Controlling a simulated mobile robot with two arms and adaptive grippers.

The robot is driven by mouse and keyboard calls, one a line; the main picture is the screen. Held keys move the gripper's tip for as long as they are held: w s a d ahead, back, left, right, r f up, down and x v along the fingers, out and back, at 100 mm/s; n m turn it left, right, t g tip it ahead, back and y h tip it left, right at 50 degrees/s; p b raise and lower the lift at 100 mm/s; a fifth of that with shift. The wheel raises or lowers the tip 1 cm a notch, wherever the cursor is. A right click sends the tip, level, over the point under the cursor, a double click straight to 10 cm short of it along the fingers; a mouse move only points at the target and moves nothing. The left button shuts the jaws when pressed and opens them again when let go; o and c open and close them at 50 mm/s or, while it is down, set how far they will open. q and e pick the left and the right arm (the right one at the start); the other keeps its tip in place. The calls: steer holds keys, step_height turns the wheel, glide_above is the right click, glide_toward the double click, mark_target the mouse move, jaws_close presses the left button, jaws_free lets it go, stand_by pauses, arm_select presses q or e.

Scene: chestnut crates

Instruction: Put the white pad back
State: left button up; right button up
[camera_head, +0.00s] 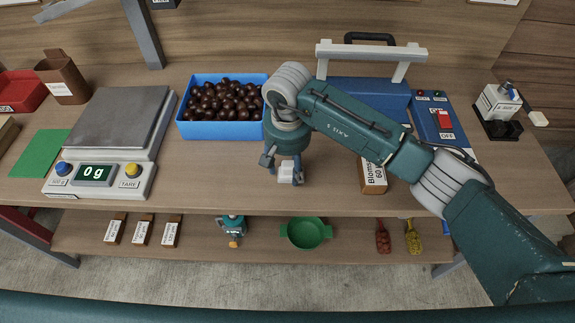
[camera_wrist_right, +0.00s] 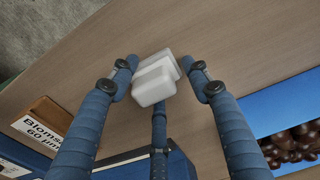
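The white pad (camera_head: 287,170) is between the fingers of my right gripper (camera_head: 284,176), over the middle of the table, in front of the blue crate. In the right wrist view the white pad (camera_wrist_right: 153,84) looks like a stepped white block. The three blue fingers of my right gripper (camera_wrist_right: 160,66) close in around it, their tips at its sides. Whether its underside touches the table is hard to tell. My left gripper is not in view.
A blue crate (camera_head: 225,131) of chestnuts stands behind the gripper. A scale (camera_head: 120,115) reading 0 g is left, beside a green mat (camera_head: 38,153). A labelled box (camera_head: 373,176), a blue machine (camera_head: 360,95) and a switch box (camera_head: 432,118) are right. Bare tabletop lies front left of the gripper.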

mark_target(287, 167)
steer(key=shift+r, duration=0.4)
step_height(287, 167, up, 12)
steer(key=b, duration=0.3)
steer(key=shift+s+f, duration=0.25)
steer(key=shift+s, duration=0.2)
